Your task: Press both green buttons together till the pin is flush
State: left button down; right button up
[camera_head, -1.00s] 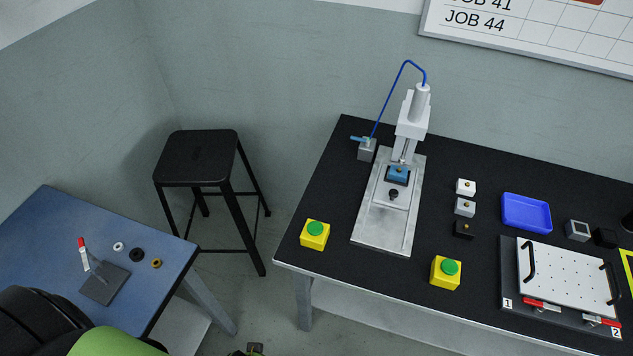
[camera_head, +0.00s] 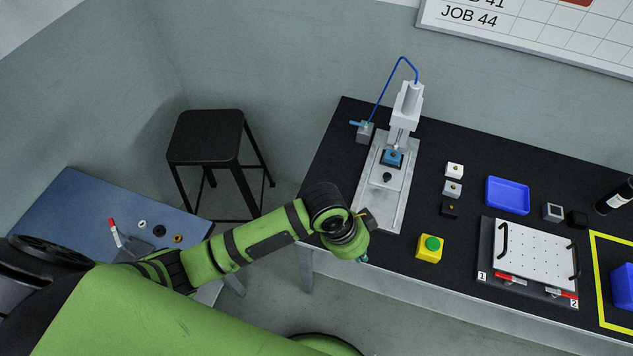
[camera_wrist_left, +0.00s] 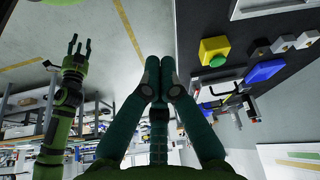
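The right green button (camera_head: 432,243) sits on a yellow box (camera_head: 428,256) near the table's front edge; the box also shows in the left wrist view (camera_wrist_left: 211,46). The left button is hidden behind my left arm in the head view. My left gripper (camera_head: 362,258) is at the table's front edge, left of the right button and apart from it. Its teal fingers meet, empty, in the left wrist view (camera_wrist_left: 160,72). My right gripper (camera_wrist_left: 77,45) shows there with fingers apart, away from the table. The press (camera_head: 406,105) stands over a blue part (camera_head: 392,158); the pin cannot be made out.
Small blocks (camera_head: 453,188), a blue tray (camera_head: 507,195) and a white plate with handles (camera_head: 535,252) lie right of the press. A black stool (camera_head: 206,136) and a blue table (camera_head: 80,205) stand left. The black table is clear between press and blocks.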

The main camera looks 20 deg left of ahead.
pick_arm(q)
jog(key=w+a+m+g+y, duration=0.1)
jog(key=w+a+m+y, duration=0.3)
jog(key=w+a, duration=0.95)
jog(key=f+b, duration=0.4)
jog(key=a+f+b, duration=0.1)
jog(key=f+b, duration=0.1)
jog(key=shift+s, duration=0.15)
pick_arm(e)
jog(key=f, duration=0.5)
jog(key=shift+a+f, duration=0.2)
jog(key=shift+f, duration=0.15)
jog(key=shift+c, duration=0.4)
